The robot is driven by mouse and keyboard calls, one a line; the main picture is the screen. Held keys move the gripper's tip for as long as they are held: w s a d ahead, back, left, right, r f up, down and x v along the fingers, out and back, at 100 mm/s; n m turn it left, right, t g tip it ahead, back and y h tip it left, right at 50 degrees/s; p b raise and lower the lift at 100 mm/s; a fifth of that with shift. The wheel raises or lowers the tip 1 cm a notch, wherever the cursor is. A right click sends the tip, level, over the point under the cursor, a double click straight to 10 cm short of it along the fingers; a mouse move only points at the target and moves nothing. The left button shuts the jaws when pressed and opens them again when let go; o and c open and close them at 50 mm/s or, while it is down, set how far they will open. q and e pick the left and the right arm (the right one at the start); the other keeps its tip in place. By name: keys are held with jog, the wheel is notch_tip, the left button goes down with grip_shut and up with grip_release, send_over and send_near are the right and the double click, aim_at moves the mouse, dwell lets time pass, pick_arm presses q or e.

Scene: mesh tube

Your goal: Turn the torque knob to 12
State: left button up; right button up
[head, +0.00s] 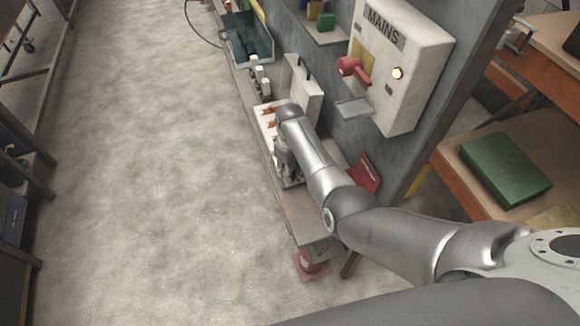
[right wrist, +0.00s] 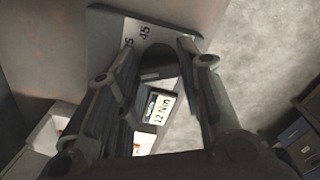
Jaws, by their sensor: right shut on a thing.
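The torque knob (right wrist: 157,58) shows in the right wrist view as a dark round part on a grey plate (right wrist: 112,32) with printed numbers, of which 45 is legible. A small dark-framed tag (right wrist: 161,108) reading "12 Nm" shows below it. My right gripper (right wrist: 159,48) has one finger on each side of the knob and is shut on it. The fingers hide much of the knob, and its pointer cannot be made out. In the head view my right gripper (head: 288,172) points down at the bench, and the arm hides the knob. My left gripper is not in view.
The narrow bench (head: 303,217) runs along a grey panel. A white MAINS box (head: 408,62) with a red lever (head: 353,69) juts out above it. A dark bin (head: 248,42) stands farther back. Open floor (head: 140,150) lies to the left.

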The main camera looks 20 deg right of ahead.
jog(key=shift+m, duration=0.6)
jog(key=o, duration=0.7)
jog(key=shift+o, duration=0.2)
jog(key=shift+r, duration=0.1)
notch_tip(320, 180, up, 12)
dwell(0.5)
